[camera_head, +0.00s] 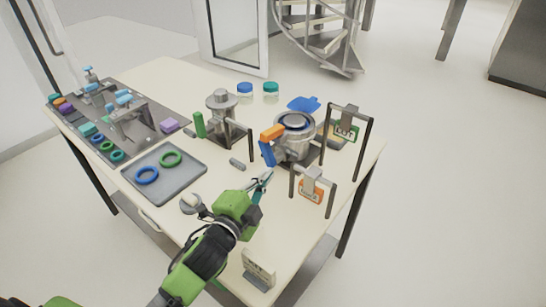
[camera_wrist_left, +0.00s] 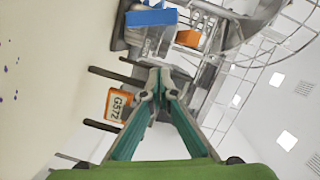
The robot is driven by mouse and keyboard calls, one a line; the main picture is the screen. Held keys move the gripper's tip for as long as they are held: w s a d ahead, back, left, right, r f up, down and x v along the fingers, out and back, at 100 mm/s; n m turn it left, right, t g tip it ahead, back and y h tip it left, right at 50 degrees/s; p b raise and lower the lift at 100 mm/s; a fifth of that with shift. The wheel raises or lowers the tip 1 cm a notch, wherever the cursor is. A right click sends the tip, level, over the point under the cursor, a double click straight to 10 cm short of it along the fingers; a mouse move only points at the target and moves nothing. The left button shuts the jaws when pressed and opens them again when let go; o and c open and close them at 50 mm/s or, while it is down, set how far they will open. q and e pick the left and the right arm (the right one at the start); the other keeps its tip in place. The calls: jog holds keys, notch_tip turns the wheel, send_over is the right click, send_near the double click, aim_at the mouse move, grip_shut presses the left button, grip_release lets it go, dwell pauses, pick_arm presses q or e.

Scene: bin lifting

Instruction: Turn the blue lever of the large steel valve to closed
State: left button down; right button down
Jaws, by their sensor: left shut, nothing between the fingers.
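The large steel valve (camera_head: 296,148) stands at the right part of the table, with a round metal top. Its blue lever (camera_head: 267,154) hangs on the near left side, beside an orange piece (camera_head: 272,132). In the left wrist view, the blue lever (camera_wrist_left: 152,17) and the orange piece (camera_wrist_left: 188,38) are at the top, beyond the fingertips. My left gripper (camera_head: 266,175) is shut and empty, just in front of the valve and below the lever, seemingly apart from it. Its fingers meet at the tips in the left wrist view (camera_wrist_left: 160,72). My right gripper is not in view.
A frame with an orange tag (camera_head: 312,190) stands right of my gripper, and one with a green tag (camera_head: 346,131) behind it. A smaller steel vessel (camera_head: 222,105) stands left. A tray (camera_head: 190,185) with rings lies left.

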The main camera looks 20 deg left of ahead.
aim_at(269, 153)
pick_arm(q)
jog(key=w+p, duration=0.1)
jog(key=w, duration=0.2)
jog(key=w+a+f+p, duration=0.1)
jog(key=w, duration=0.3)
jog(key=w+a+f+p, duration=0.1)
jog(key=w, duration=0.2)
jog(key=shift+w+a, duration=0.25)
jog(key=shift+w, duration=0.1)
dwell(0.5)
jog(key=shift+r, duration=0.1)
jog(key=shift+w+a+n+p, duration=0.1)
jog(key=shift+n+p, duration=0.25)
jog(key=shift+n, duration=0.05)
